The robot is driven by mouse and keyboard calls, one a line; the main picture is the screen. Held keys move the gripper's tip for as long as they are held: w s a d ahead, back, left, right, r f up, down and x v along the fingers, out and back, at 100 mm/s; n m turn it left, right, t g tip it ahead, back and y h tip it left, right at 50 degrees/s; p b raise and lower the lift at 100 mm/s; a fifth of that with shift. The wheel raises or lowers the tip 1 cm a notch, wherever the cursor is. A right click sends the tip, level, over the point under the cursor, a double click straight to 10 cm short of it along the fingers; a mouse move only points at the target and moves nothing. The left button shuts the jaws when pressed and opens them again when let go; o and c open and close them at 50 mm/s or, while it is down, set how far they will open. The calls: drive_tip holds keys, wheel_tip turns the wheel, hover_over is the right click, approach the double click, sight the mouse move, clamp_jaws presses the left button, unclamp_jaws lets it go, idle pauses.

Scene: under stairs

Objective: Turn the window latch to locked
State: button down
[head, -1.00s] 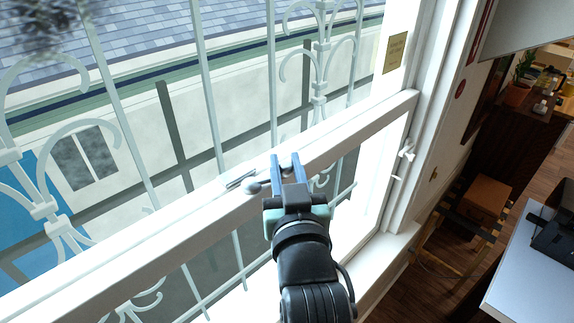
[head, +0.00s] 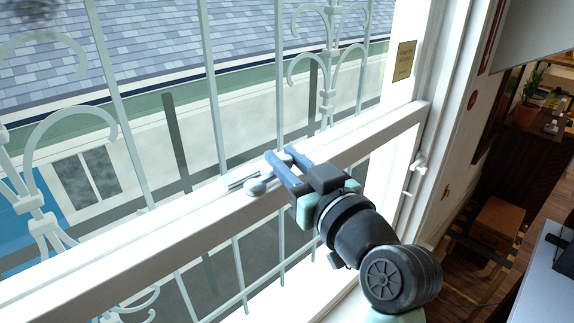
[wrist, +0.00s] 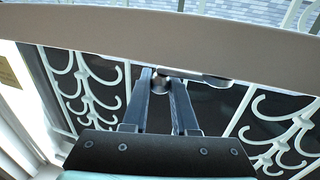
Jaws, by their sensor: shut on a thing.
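The window latch (head: 257,187) is a small grey metal fitting on top of the white sash rail, with a rounded end and a thin bar beside it. In the wrist view the latch (wrist: 205,79) shows under the rail edge. My gripper (head: 279,152) reaches over the rail from the lower right, its blue-grey fingers just right of the rounded end. In the wrist view my gripper (wrist: 160,76) has its fingers on either side of a round metal knob (wrist: 159,86) and is shut on it. The fingers partly hide the latch, so its exact angle is unclear.
The white sash rail (head: 130,248) crosses the view diagonally. White iron bars (head: 213,90) stand outside beyond it. The window frame (head: 432,110) rises on the right, with small fittings on it. A wooden box (head: 497,222) and a white-topped table (head: 545,285) are at the right.

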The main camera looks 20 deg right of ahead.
drive_tip(key=c, duration=0.7)
unclamp_jaws()
drive_tip(key=shift+w, duration=0.1)
drive_tip(key=s+b, duration=0.1)
drive_tip(key=s, duration=0.3)
drive_tip(key=s+d+b, duration=0.1)
drive_tip(key=s+b, duration=0.1)
drive_tip(key=s, duration=0.2)
drive_tip(key=s+b, duration=0.1)
drive_tip(key=s, duration=0.4)
drive_tip(key=shift+d+b, duration=0.15)
drive_tip(key=shift+b, duration=0.25)
drive_tip(key=w+a+r+t+h, duration=0.1)
drive_tip(key=w+a+r+t, duration=0.1)
drive_tip(key=a+r, duration=0.4)
drive_tip(key=w+a+r+t, duration=0.3)
drive_tip(key=a+r, duration=0.1)
drive_tip(key=r, duration=0.3)
drive_tip(key=s+a+r+t, duration=0.1)
drive_tip(key=s+a+r, duration=0.1)
drive_tip(key=r, duration=0.1)
drive_tip(key=s+a+r+t, duration=0.2)
drive_tip(key=a+r, duration=0.1)
drive_tip(key=s+a+r+m+t, duration=0.1)
drive_tip(key=s+a+r, duration=0.1)
drive_tip(key=a+r, duration=0.1)
drive_tip(key=shift+r+h, duration=0.3)
drive_tip(key=shift+h, duration=0.1)
